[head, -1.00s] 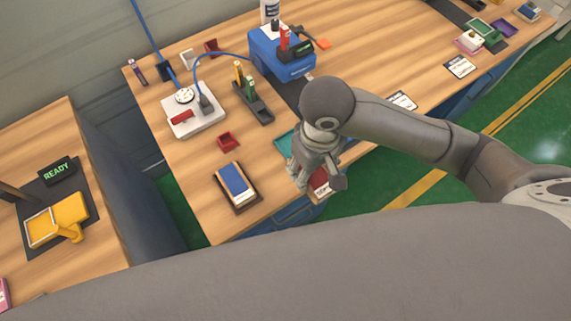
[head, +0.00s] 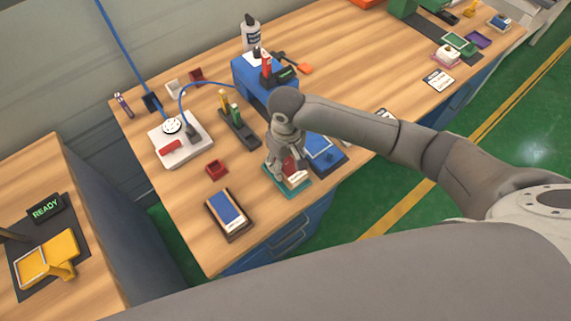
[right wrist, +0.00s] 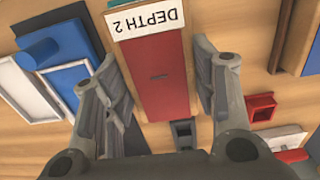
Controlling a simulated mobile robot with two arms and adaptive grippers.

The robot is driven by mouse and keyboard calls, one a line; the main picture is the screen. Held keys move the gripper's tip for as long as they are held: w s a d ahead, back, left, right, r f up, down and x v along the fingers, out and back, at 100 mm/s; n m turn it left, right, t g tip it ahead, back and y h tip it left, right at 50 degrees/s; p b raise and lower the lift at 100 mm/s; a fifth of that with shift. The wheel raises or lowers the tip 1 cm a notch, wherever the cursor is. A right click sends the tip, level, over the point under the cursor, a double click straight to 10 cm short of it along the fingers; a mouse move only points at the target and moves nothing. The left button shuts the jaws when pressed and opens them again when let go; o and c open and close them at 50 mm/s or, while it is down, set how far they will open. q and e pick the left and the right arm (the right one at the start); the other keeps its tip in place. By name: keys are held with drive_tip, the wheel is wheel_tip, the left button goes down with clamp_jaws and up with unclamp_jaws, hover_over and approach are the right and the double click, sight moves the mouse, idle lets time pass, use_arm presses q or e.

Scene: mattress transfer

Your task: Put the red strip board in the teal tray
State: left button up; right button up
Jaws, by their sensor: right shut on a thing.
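The red strip board (head: 290,166) has a white end label and is between the fingers of my right gripper (head: 284,161). In the right wrist view the board (right wrist: 158,82) runs lengthwise between the two fingers, with its label reading "DEPTH 2". My right gripper (right wrist: 160,75) is shut on it. The teal tray (head: 291,192) lies near the table's front edge, directly under the gripper and board, which hide much of it. I cannot tell whether the board touches the tray floor. My left gripper is not in view.
A blue tray (head: 324,153) lies right of the teal tray. A dark tray with a blue-faced item (head: 228,213) lies to the left. A small red holder (head: 215,168), a black pen rack (head: 238,129) and a blue machine (head: 262,78) stand behind. Bare wood lies between them.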

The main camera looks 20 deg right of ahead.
sight(285, 167)
drive_tip(key=shift+w+f, duration=0.35)
wheel_tip(285, 167, down, 2)
drive_tip(key=shift+p, duration=0.5)
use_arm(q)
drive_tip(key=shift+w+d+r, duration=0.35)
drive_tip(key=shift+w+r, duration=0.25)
use_arm(e)
drive_tip(key=shift+f, duration=0.65)
drive_tip(key=shift+f, duration=0.1)
drive_tip(key=o, duration=1.1)
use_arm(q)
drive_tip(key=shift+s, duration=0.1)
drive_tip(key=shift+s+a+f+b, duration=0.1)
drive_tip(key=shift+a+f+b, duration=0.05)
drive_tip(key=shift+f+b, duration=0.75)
use_arm(e)
wheel_tip(285, 167, up, 12)
drive_tip(key=shift+r, duration=0.15)
